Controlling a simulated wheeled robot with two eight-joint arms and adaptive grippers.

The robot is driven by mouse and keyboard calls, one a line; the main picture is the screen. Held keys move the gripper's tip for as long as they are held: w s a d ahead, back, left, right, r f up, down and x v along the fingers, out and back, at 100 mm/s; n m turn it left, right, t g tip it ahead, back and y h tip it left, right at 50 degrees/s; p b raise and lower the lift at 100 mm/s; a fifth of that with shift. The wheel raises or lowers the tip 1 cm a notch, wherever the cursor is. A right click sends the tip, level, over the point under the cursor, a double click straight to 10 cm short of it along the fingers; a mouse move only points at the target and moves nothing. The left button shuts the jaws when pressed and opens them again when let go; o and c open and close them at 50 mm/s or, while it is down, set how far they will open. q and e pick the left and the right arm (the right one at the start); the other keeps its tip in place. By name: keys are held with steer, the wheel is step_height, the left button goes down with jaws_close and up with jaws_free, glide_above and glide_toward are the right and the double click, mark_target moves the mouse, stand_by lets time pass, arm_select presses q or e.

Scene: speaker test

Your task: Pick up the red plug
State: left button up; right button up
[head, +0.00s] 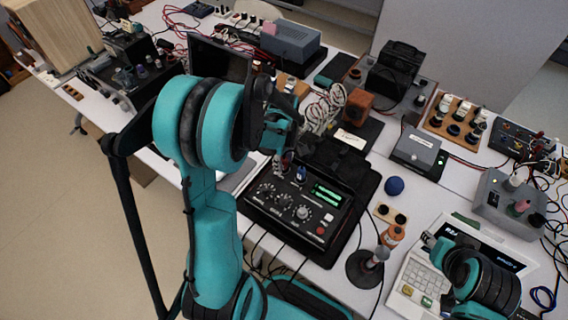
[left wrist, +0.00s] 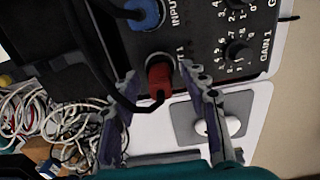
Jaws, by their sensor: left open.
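The red plug (left wrist: 159,80) sits in a socket of the black control box, with a black cable bending from its end, in the left wrist view. The open fingers of my left gripper (left wrist: 160,92) are on either side of it; I cannot tell whether they touch it. In the head view my left gripper (head: 281,150) is at the back edge of the black control box (head: 290,222) and hides most of the red plug. A blue plug (left wrist: 145,12) sits beside the red one. My right gripper (head: 433,243) is at the lower right, its opening unclear.
A white keypad device (head: 412,272) lies below my right gripper. A blue ball (head: 394,186), an orange bottle (head: 392,236) and a round black stand (head: 365,270) are right of the control box. White cables (head: 326,108) lie behind it.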

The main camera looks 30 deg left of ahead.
arm_select(q)
jaws_close()
steer(key=shift+r, duration=0.2)
